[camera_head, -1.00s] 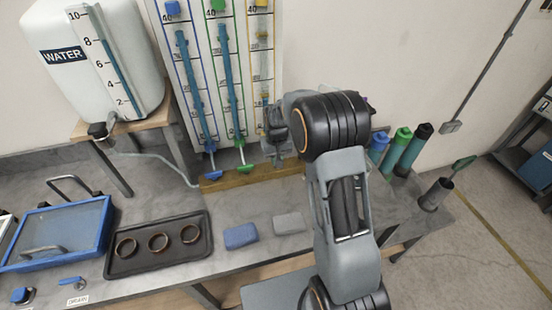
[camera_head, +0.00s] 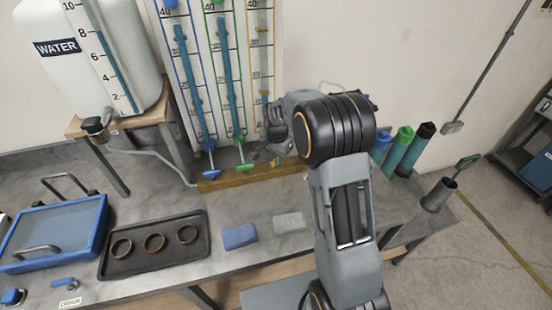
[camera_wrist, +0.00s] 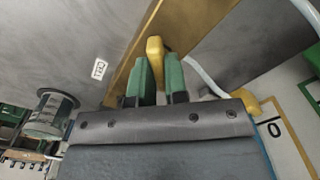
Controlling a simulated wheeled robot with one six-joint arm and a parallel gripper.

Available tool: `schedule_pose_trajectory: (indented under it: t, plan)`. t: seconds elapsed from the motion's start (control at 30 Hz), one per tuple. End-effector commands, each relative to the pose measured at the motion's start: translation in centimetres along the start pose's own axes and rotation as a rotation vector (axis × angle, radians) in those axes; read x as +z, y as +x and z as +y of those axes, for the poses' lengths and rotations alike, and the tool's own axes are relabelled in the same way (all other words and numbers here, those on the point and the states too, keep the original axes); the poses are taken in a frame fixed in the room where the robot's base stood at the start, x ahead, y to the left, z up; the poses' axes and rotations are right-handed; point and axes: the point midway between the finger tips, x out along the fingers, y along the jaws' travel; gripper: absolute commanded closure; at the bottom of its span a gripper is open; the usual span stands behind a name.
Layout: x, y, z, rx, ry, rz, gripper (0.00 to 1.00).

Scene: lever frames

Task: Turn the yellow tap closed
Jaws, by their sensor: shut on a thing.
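The yellow tap's handle (camera_wrist: 155,47) shows in the wrist view between the tips of my gripper (camera_wrist: 159,72). The two green fingers are shut on it. In the head view my gripper (camera_head: 264,150) is low in front of the yellow-framed gauge tube (camera_head: 263,70), and the yellow tap is hidden behind the gripper and wrist. The blue tap handle (camera_head: 211,174) and the green tap handle (camera_head: 244,167) stand to its left along the wooden strip (camera_head: 228,180).
A black tray (camera_head: 128,265) with several rings, a blue block (camera_head: 239,236) and a grey block (camera_head: 290,222) lie on the bench. A water tank (camera_head: 65,75) stands at the left. Coloured cylinders (camera_head: 401,150) and a metal cup (camera_head: 436,196) stand at the right.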

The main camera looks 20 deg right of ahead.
Motion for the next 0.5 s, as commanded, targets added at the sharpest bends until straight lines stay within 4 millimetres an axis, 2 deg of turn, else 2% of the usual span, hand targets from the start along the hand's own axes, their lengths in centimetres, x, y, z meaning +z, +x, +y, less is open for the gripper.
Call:
schedule_pose_trajectory:
  t: [0.5]
  plan:
    - [-0.04,-0.04,-0.04,-0.002,0.469,0.001,1.00]
